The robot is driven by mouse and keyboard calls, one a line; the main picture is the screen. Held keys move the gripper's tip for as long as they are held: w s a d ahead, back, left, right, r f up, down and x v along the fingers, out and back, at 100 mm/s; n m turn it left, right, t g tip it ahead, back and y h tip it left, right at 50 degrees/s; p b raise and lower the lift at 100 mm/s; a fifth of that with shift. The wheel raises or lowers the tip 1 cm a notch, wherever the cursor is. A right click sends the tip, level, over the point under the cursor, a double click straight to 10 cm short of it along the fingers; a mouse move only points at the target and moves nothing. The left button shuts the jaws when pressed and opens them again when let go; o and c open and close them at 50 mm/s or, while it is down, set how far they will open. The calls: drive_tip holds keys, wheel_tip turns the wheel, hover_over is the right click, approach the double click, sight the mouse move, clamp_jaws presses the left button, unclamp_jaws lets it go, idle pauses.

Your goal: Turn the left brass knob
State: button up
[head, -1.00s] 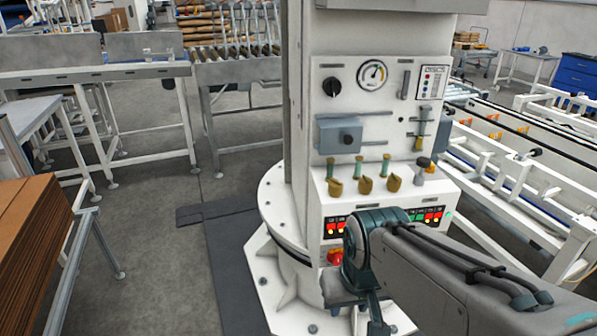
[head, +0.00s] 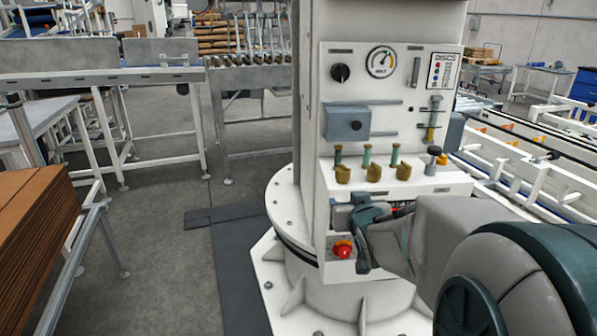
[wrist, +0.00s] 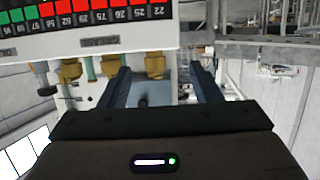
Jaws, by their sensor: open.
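The left brass knob (head: 342,174) is the leftmost of three brass knobs on the ledge of the white column's control panel (head: 390,60). The middle knob (head: 374,172) and right knob (head: 404,170) are beside it. The wrist view is upside down, so the left brass knob (wrist: 155,66) shows there as the rightmost. My gripper (wrist: 160,82) is open and empty. In the wrist view the left knob appears between its fingers, nearer the picture-left finger; I cannot tell the depth gap. In the head view my wrist (head: 365,215) is just below the ledge, hiding part of the displays.
Green posts stand behind the knobs, and a blue-grey box (head: 347,123) sits above them. A red button (head: 343,249) is below my wrist. A dark-topped knob (head: 433,158) stands at the ledge's right end. A conveyor frame (head: 520,185) is to the right.

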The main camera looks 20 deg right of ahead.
sight(341, 166)
drive_tip(key=w+d+t, duration=0.1)
drive_tip(key=w, duration=0.4)
drive_tip(key=w+d+t+b, duration=0.1)
drive_tip(key=w+d, duration=0.1)
drive_tip(key=w, duration=0.3)
drive_tip(key=w+d+r+t, duration=0.1)
drive_tip(key=w, duration=0.4)
drive_tip(key=shift+w+d+n+t, duration=0.2)
drive_tip(key=shift+w+n+t, duration=0.1)
drive_tip(key=shift+t, duration=0.1)
drive_tip(key=shift+s, duration=0.1)
drive_tip(key=c, duration=1)
